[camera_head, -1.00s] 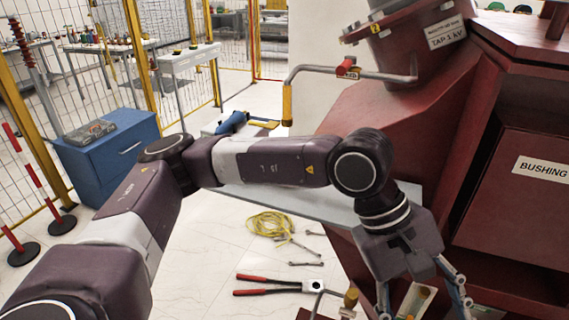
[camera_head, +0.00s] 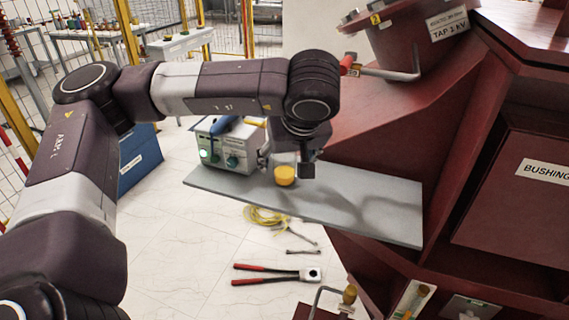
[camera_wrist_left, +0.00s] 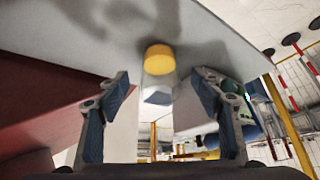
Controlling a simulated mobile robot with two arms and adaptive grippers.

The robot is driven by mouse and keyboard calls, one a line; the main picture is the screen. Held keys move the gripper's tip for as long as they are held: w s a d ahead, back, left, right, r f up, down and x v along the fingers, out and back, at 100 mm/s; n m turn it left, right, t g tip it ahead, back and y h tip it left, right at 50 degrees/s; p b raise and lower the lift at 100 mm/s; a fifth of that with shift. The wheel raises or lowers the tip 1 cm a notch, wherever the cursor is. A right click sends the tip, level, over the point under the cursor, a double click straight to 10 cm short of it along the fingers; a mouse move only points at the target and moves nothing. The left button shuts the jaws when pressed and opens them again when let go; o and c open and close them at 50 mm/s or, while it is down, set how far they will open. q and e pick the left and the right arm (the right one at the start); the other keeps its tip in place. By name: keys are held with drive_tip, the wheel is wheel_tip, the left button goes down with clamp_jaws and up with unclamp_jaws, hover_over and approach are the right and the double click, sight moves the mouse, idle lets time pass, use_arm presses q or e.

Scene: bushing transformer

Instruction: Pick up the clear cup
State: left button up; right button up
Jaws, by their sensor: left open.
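The clear cup (camera_head: 284,160) stands upright on the grey shelf (camera_head: 365,213), with yellow in its lower part. In the left wrist view the picture is turned over, and the clear cup (camera_wrist_left: 158,82) shows its yellow part uppermost against the shelf (camera_wrist_left: 215,30). My left gripper (camera_head: 287,166) is over the shelf at the cup. In the wrist view the left gripper (camera_wrist_left: 163,90) is open, with one finger on each side of the cup and a visible gap on both sides. My right gripper is in neither view.
A grey box with knobs and a green light (camera_head: 222,150) stands on the shelf left of the cup, with a blue-and-yellow tool on top. The red transformer body (camera_head: 450,130) borders the shelf on the right. The shelf's right part is clear.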

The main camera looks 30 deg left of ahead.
sight(284, 165)
use_arm(q)
drive_tip(key=shift+p+x, duration=0.6)
drive_tip(key=shift+x, duration=1.15)
drive_tip(key=shift+a+r, duration=0.1)
drive_tip(key=c, duration=1.3)
drive_tip(key=shift+r, duration=0.15)
